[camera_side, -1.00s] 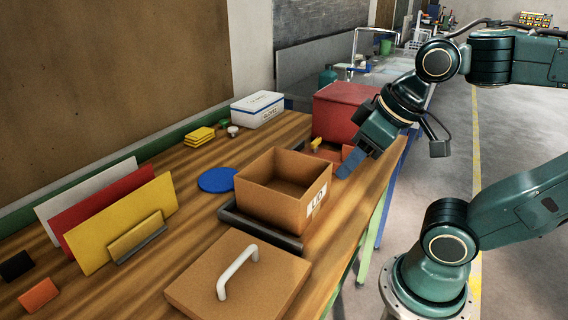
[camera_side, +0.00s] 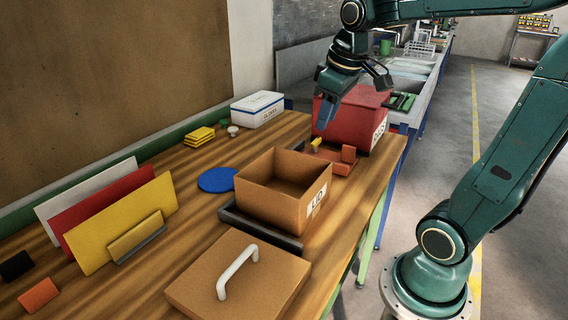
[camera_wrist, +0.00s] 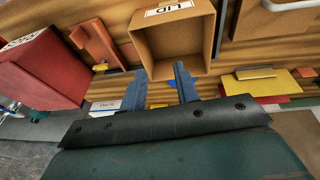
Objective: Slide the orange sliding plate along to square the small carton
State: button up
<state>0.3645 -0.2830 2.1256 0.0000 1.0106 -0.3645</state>
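The small carton (camera_side: 268,201) is an open brown box labelled LID, standing in a dark tray (camera_side: 228,216). It also shows in the wrist view (camera_wrist: 177,57). The orange sliding plate (camera_side: 341,168) lies beyond the carton, by the red box, with an upright orange block (camera_side: 348,154) on it; it also shows in the wrist view (camera_wrist: 95,40). A small yellow piece (camera_side: 316,142) is at its far left side. My gripper (camera_side: 327,125) is raised above the plate area, in front of the red box. In the wrist view its two blue fingers (camera_wrist: 160,72) are apart with nothing between them.
A red box (camera_side: 352,115) stands behind the plate. A brown lid with a white handle (camera_side: 237,270) lies in front of the carton. A blue disc (camera_side: 216,179) lies left of it. Coloured panels (camera_side: 120,220) stand at left. A white box (camera_side: 257,108) is at the back.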

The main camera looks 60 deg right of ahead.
jog(key=w+d+f+g, duration=0.1)
jog(key=w+d+f, duration=0.1)
jog(key=d, duration=0.5)
jog(key=w+d+f+g, duration=0.1)
jog(key=w+d, duration=0.1)
jog(key=d, duration=0.5)
jog(key=g+y, duration=0.1)
send_over(349, 146)
notch_tip(349, 146, down, 5)
jog(key=shift+d, duration=0.2)
notch_tip(349, 146, down, 14)
jog(key=shift+r, duration=0.15)
jog(key=shift+c, duration=0.4)
grip_shut()
